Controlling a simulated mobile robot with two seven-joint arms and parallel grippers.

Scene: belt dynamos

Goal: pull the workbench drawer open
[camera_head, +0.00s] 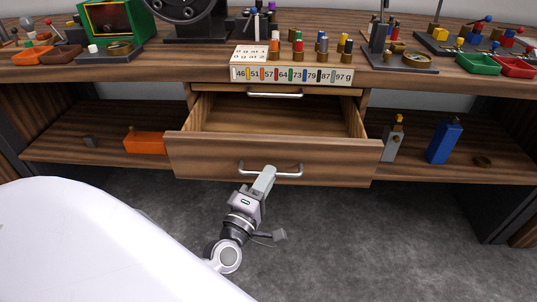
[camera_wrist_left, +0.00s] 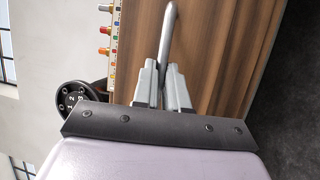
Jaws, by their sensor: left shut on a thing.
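The wooden workbench drawer (camera_head: 222,155) is pulled out from under the workbench (camera_head: 185,75). Its inside shows and looks empty. A silver bar handle (camera_head: 288,175) is on its front. My left gripper (camera_head: 268,171) is at the middle of this handle and shut on it. In the left wrist view my left gripper (camera_wrist_left: 163,88) has its two fingers on the handle bar (camera_wrist_left: 170,35), in front of the drawer front (camera_wrist_left: 215,45). A second drawer handle (camera_head: 275,94) shows above, on a closed drawer. My right gripper is not in view.
Weights in a labelled rack (camera_head: 290,74) stand on the benchtop above the drawer. An orange box (camera_head: 146,142) and a blue bottle-like object (camera_head: 444,142) stand on the lower shelf either side. Grey floor (camera_head: 370,240) is free in front.

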